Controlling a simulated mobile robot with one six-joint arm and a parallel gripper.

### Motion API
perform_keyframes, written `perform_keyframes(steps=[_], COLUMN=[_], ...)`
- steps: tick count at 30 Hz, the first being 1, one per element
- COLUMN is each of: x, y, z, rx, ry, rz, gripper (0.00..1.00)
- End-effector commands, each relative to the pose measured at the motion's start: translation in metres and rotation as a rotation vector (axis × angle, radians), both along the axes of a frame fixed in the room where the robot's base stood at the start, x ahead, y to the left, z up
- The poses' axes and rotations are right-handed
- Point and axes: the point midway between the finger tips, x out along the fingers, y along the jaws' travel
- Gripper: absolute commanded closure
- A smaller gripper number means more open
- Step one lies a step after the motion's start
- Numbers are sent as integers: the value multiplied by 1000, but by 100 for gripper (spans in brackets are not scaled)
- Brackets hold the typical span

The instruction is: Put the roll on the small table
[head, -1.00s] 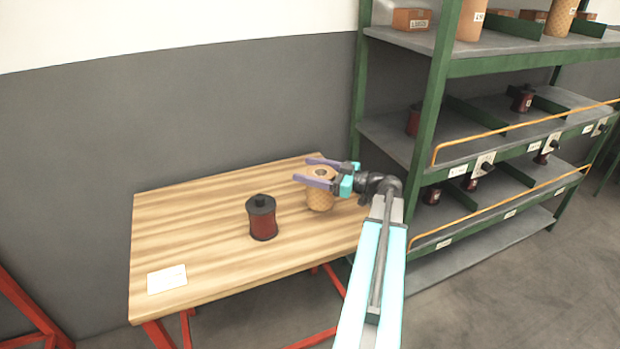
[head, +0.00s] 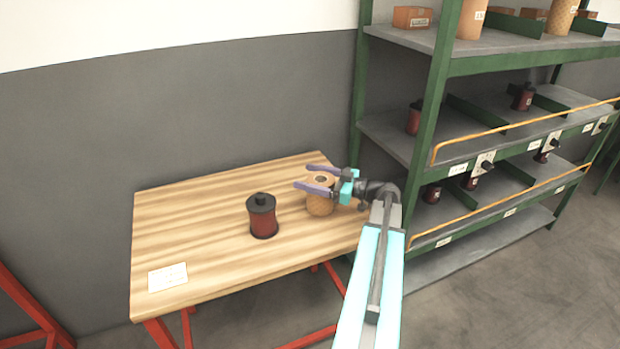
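The roll (head: 320,207) is a tan, patterned upright cylinder with a dark hole in its top. It is at the right back part of the small wooden table (head: 190,224), and its base appears at or very near the tabletop. My gripper (head: 305,176) reaches in from the right at the roll's upper part. One purple finger passes behind the roll and the other in front, and they look closed on its sides. The finger contact itself is too small to see clearly.
A dark red coil with black ends (head: 262,217) stands on the table, left of the roll. A white paper (head: 167,277) lies at the front left corner. A green shelf rack (head: 433,120) with coils and boxes stands close on the right. The table's left part is clear.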

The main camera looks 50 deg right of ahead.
Motion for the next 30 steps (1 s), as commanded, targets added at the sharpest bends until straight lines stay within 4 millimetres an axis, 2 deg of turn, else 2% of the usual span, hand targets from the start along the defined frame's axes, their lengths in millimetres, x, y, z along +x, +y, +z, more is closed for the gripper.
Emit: perform_keyframes(steps=[1,3,19,30], x=[0,0,0,-46], y=[0,0,0,-20], z=[0,0,4,0], rx=[0,0,0,-1], ry=[0,0,0,1], rz=[0,0,0,-4], gripper=[19,12,12,12])
